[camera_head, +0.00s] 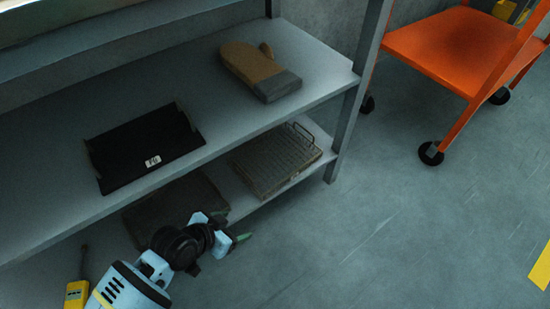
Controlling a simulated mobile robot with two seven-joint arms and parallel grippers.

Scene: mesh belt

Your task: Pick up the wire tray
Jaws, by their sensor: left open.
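The wire tray (278,162) is a flat, grey-brown mesh tray with a wire handle at its far right end. It lies on the right part of the lower shelf, and the upper shelf's edge passes close above its left side. My left gripper (231,226) has green fingertips and is open and empty. In the picture it is below and left of the wire tray, apart from it, near the lower shelf's front edge. My right gripper is not in view.
A darker flat piece (190,194) lies on the lower shelf, partly behind my left arm. The upper shelf (215,95) holds a black tray (145,150) and a brown mitt (258,70). A shelf post (352,105) stands right of the wire tray. An orange cart (440,50) stands beyond clear floor.

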